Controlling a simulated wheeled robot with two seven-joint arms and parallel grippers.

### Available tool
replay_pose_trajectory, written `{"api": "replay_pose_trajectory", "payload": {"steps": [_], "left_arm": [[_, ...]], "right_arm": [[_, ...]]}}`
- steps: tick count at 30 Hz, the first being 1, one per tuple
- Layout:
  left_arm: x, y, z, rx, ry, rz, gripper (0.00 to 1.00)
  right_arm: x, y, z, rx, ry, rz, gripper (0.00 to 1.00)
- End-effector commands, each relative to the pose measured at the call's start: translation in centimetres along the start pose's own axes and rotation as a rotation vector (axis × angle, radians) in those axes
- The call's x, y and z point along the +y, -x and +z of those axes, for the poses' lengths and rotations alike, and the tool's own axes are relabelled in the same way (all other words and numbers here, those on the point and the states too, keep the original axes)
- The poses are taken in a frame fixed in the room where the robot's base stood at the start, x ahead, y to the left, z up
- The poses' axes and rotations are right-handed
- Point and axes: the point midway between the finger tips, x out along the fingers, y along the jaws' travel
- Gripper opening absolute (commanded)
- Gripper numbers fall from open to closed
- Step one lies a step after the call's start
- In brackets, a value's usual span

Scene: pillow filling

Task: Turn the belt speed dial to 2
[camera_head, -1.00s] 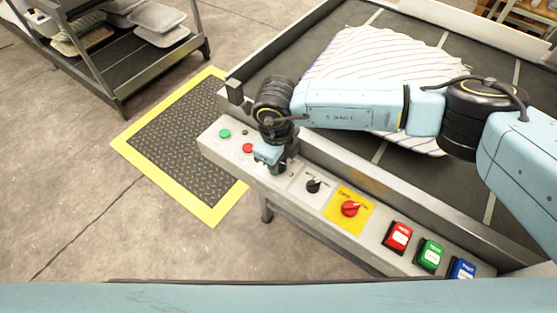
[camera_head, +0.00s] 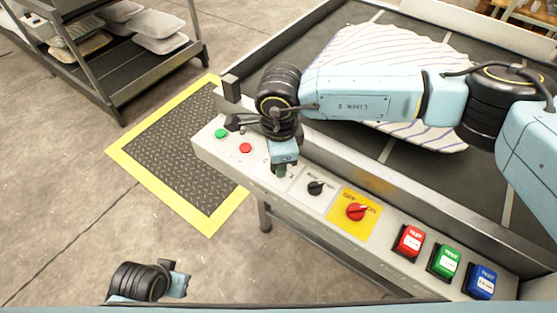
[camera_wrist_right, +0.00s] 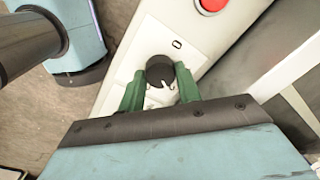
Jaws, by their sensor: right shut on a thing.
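The belt speed dial is a round black knob (camera_wrist_right: 160,70) on a white plate of the control panel. In the right wrist view the green fingers of my right gripper (camera_wrist_right: 160,88) stand on either side of it, closed on it. In the head view my right gripper (camera_head: 281,170) points down at the panel, left of the black selector knob, and hides the dial. The dial's scale and setting cannot be read. Part of my left wrist (camera_head: 145,281) shows at the bottom left of the head view, away from the panel; its fingers cannot be made out.
The panel (camera_head: 213,148) also carries a green button (camera_head: 221,133), a red button (camera_head: 245,148), a black selector (camera_head: 316,187), a red rotary switch (camera_head: 356,211) and red, green and blue buttons (camera_head: 446,261). A striped pillow cover (camera_head: 370,65) lies on the belt behind my right arm.

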Motion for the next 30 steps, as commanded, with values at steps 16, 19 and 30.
{"api": "replay_pose_trajectory", "payload": {"steps": [16,19,30], "left_arm": [[0.24,0.67,-0.30,0.004,0.001,0.004,0.36],[0.24,0.67,-0.29,0.004,0.001,0.004,0.36],[0.26,0.65,-0.28,0.004,0.001,0.004,0.36]], "right_arm": [[-0.07,0.08,-0.03,-0.002,0.035,-0.002,0.11],[-0.07,0.08,-0.03,-0.002,0.035,-0.002,0.39],[-0.03,0.04,-0.01,-0.002,0.035,-0.001,0.55]]}}
